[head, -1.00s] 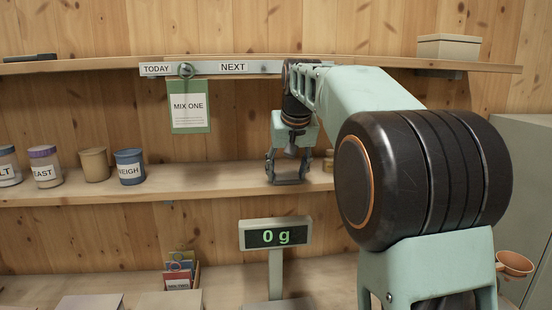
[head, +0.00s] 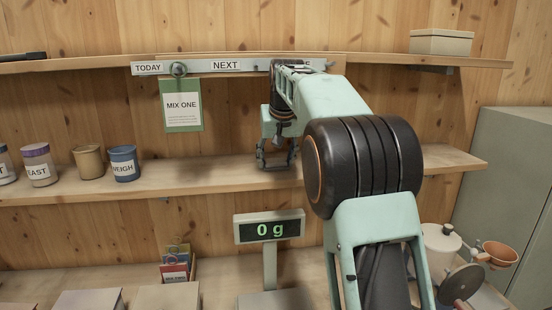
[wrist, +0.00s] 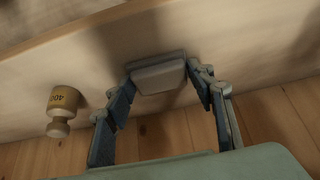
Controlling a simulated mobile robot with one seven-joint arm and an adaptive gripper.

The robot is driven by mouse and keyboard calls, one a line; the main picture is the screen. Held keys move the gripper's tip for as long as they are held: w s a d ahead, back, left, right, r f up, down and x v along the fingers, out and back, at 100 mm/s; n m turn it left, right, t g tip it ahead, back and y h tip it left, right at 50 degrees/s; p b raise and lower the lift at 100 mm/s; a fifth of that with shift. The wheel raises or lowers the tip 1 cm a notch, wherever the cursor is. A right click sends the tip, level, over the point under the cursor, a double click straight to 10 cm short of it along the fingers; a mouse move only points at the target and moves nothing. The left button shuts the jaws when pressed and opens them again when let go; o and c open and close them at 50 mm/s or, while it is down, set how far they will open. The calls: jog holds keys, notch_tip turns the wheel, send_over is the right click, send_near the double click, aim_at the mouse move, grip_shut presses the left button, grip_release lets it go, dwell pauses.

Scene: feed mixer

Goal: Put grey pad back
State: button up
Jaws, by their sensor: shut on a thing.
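My gripper (head: 276,160) reaches down over the middle shelf (head: 225,177), toward its right part, in the head view. In the wrist view a small grey block (wrist: 158,75), which I take for the grey pad, lies between the two fingertips. My gripper is shut on it. The pad is at or just above the shelf surface; whether it touches the shelf I cannot tell. In the head view the pad is too small and dark to make out clearly between the fingers.
A brass weight (wrist: 62,105) marked 400 stands beside the gripper in the wrist view. Labelled pots, including a blue one (head: 124,163), stand on the shelf's left. A scale display (head: 270,228) reads 0 g below. A green card (head: 182,105) hangs above.

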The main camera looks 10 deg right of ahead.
jog(key=shift+f, duration=0.2)
jog(key=o, duration=1.1)
jog(key=shift+r, duration=0.15)
jog(key=shift+s+r, duration=0.1)
jog(key=shift+r, duration=0.15)
jog(key=v, duration=0.7)
